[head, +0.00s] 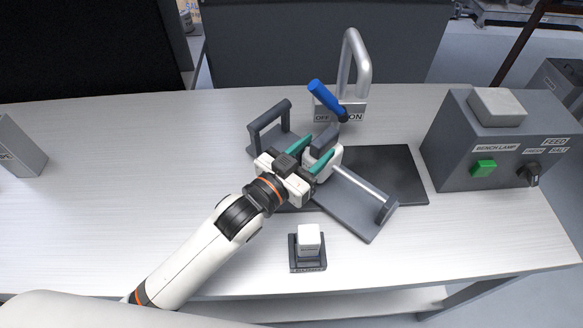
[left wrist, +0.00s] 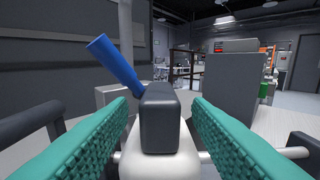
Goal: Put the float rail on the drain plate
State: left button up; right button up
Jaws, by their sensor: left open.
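A grey rail unit, which looks like the float rail (head: 347,205), lies at an angle in the middle of the bench. It has a silver rod, end posts and a white block with a dark upright grip, seen close up in the left wrist view (left wrist: 160,115). My left gripper (head: 322,150) is open, its teal fingers on either side of this grip, with gaps visible in the wrist view. A flat dark plate (head: 400,170) lies partly under the unit; I cannot tell for certain that it is the drain plate. My right gripper is not in view.
A lever switch with a blue handle (head: 323,95) marked OFF and ON stands just behind. A control box (head: 460,150) with a green button and a knob stands at right. A small dark holder (head: 308,265) with a white cube sits in front. The bench's left side is mostly clear.

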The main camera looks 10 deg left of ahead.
pick_arm(q)
jog(key=b+v, duration=0.1)
jog(key=v, duration=0.7)
jog(key=shift+s, duration=0.2)
jog(key=shift+a, duration=0.15)
